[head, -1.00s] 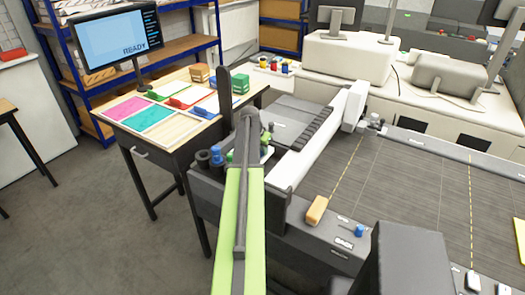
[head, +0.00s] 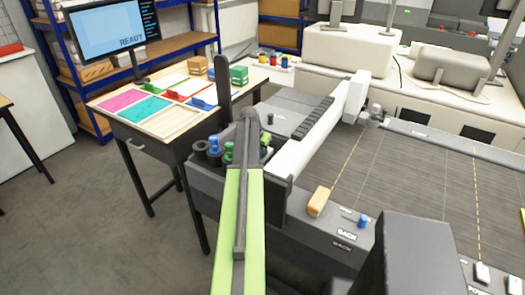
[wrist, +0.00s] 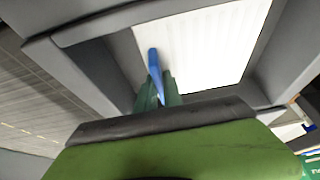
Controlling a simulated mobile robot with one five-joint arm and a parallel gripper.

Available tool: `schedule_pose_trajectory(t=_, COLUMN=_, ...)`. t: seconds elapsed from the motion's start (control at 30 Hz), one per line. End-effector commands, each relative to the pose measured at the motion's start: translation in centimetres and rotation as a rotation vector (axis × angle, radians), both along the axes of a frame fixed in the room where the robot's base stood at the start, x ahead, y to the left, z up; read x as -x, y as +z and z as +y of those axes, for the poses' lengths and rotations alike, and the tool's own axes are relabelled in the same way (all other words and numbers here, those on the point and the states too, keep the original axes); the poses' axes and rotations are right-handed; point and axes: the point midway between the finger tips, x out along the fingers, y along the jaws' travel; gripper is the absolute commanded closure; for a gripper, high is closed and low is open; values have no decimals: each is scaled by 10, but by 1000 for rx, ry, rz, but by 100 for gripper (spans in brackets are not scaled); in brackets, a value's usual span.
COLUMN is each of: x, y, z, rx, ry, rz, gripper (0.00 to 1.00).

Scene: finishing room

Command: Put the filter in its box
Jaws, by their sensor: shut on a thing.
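My gripper (wrist: 158,88) shows in the wrist view as dark green and blue parts beyond a black bar. It is shut on what looks like the filter, a white ridged panel (wrist: 205,50) in a thick grey frame; the exact contact is hard to make out. In the head view the gripper is hidden behind my arm. A green box (head: 239,75) with a pale label stands at the back right of the wooden table. A green lettered surface, likely the same box (wrist: 310,162), shows at the lower right of the wrist view.
The wooden table (head: 176,119) bears coloured mats and trays, a brown box (head: 197,66) and a monitor (head: 108,32). The large cutting bed (head: 420,190) lies at right, with an orange block (head: 318,201) on its edge. Clear floor (head: 75,225) lies at left.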

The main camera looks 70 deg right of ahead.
Motion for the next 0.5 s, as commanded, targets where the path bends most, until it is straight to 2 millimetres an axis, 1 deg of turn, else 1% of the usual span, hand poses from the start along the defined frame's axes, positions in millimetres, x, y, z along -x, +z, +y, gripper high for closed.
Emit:
schedule_pose_trajectory(t=0.4, x=-1, y=-10, z=0, rx=0, ry=1, rz=-1, gripper=100)
schedule_pose_trajectory(t=0.43, x=-1, y=-9, z=0, rx=0, ry=1, rz=-1, gripper=88)
schedule_pose_trajectory(t=0.5, x=-1, y=-9, z=0, rx=0, ry=1, rz=-1, gripper=79)
